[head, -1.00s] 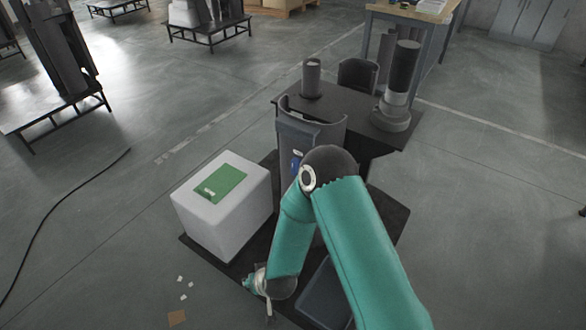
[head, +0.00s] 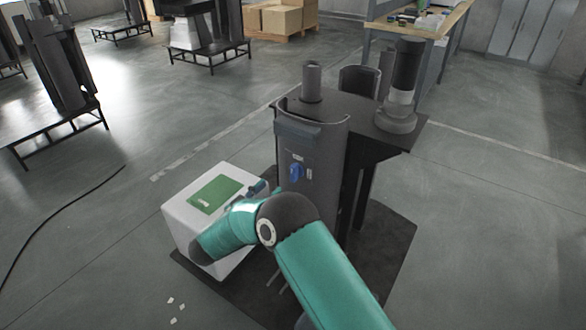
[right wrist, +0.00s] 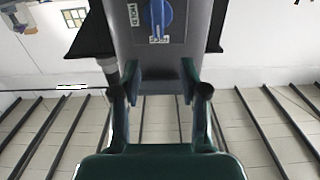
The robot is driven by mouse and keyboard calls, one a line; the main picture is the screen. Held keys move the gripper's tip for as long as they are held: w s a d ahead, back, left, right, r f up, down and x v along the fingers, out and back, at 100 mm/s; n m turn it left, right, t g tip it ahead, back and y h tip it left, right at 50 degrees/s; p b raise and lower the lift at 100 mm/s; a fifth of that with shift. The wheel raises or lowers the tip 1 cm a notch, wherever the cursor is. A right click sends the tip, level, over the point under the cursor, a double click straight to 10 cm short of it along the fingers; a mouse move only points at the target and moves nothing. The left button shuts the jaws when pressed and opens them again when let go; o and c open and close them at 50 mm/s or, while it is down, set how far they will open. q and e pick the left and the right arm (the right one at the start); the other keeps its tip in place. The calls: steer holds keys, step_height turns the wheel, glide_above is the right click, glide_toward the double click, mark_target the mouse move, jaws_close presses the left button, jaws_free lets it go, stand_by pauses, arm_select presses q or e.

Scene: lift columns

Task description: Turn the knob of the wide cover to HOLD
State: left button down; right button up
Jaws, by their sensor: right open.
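The wide cover (head: 318,200) is a dark grey curved shell standing upright on the near side of the column stand. Its blue knob (head: 297,172) has small white labels around it. In the right wrist view the knob (right wrist: 156,14) is at the top edge, its grip about upright in the picture. My right gripper (head: 264,188) is open and empty, left of and apart from the cover. Its two fingers (right wrist: 160,84) show below the knob in the wrist view. My left gripper is out of view.
A white box (head: 184,222) with a green top panel (head: 215,194) stands left of the cover, under my right arm. A dark mat (head: 385,240) lies beneath the stand. A cylinder (head: 404,80) on a round base stands on the stand's black top plate (head: 350,108).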

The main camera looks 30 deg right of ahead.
mark_target(291, 167)
steer(key=x, duration=1.1)
steer(key=shift+d, duration=0.25)
steer(key=shift+c, duration=0.2)
jaws_close()
steer(key=shift+r, duration=0.1)
steer(key=shift+r, duration=0.1)
